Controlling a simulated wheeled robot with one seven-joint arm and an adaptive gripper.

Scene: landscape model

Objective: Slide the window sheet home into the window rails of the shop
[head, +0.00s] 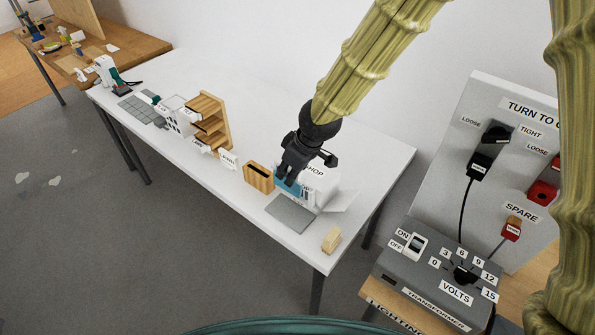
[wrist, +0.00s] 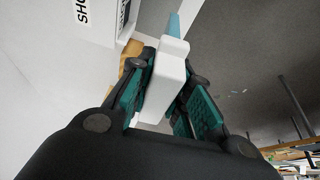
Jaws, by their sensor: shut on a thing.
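The shop (head: 322,187) is a small white model building with a SHOP sign, near the right end of the white table. Its white wall and sign also show at the upper left of the wrist view (wrist: 98,22). My gripper (head: 288,178) is at the shop's front left, pointing down. In the wrist view my gripper (wrist: 160,98) is shut on the white grip piece of the window sheet. The sheet's blue pane (wrist: 174,26) extends beyond the grip, apart from the shop wall in that view. The rails are hidden, and I cannot tell whether the sheet touches them.
A grey plate (head: 291,213) lies before the shop. A slotted wooden box (head: 259,178) stands just left, and a small wooden block (head: 331,240) sits near the front edge. A wooden shelf (head: 211,120) stands farther left. The transformer (head: 425,280) is at right.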

